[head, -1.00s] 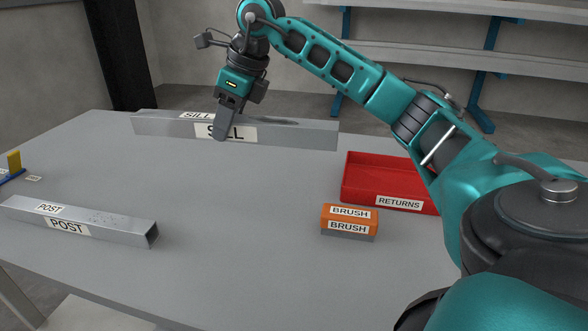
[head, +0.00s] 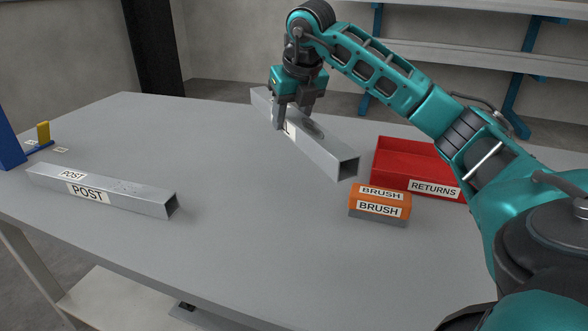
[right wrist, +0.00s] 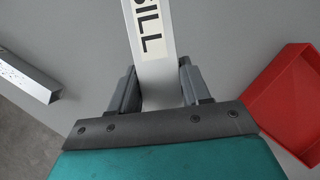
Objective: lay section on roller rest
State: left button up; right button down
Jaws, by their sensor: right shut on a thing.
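The long grey hollow section labelled SILL (head: 322,150) runs diagonally across the back middle of the table, its open end toward the front right. My right gripper (head: 293,116) is shut on the sill, with fingers on both sides of it. In the right wrist view the sill (right wrist: 155,75) passes between the fingers (right wrist: 160,88). I cannot tell how far it is above the table. A second grey section labelled POST (head: 130,197) lies at the front left. No roller rest can be made out for certain. My left gripper is not in view.
A red RETURNS tray (head: 395,175) stands right of the sill's near end. An orange brush (head: 380,206) lies in front of it. A blue piece with a yellow upright (head: 43,132) stands at the left edge. The middle front of the grey table (head: 260,240) is clear.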

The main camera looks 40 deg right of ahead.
aim_at(289, 172)
notch_tip(289, 172, down, 11)
jog(key=b, duration=0.3)
jog(key=c, duration=0.5)
grip_release()
